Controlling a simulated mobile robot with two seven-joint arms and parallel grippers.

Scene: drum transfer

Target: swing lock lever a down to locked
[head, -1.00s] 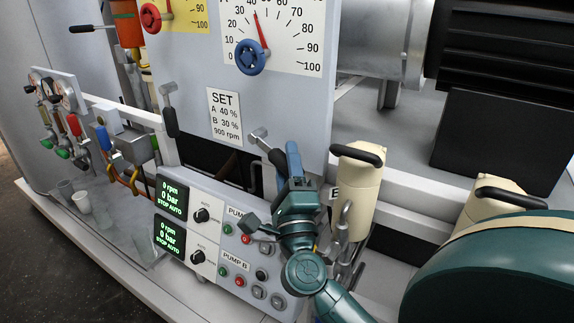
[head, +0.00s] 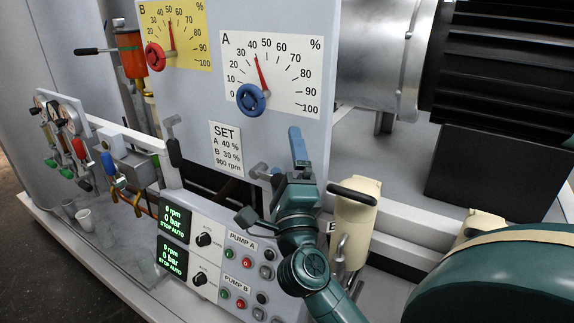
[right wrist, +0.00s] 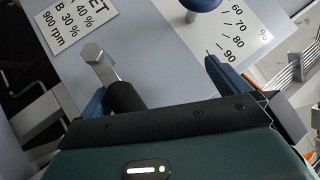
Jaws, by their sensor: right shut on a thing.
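Lock lever A (head: 262,171) sits on the light grey panel below the white A dial, beside the SET plate. Its metal arm starts at a hex bolt and slants down to the right to a black grip. In the right wrist view the lever (right wrist: 124,98) has its grip between my blue fingers, against the left one. My right gripper (head: 284,160) is shut on this grip; it also shows in the right wrist view (right wrist: 162,88). In the head view the gripper hides the grip and one finger. My left gripper is not in view.
A second lever (head: 173,145) with a black grip hangs down left of the SET plate (head: 226,148). The pump control panel (head: 215,250) lies below my right gripper. A cream canister (head: 355,222) with a black handle stands close to its right.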

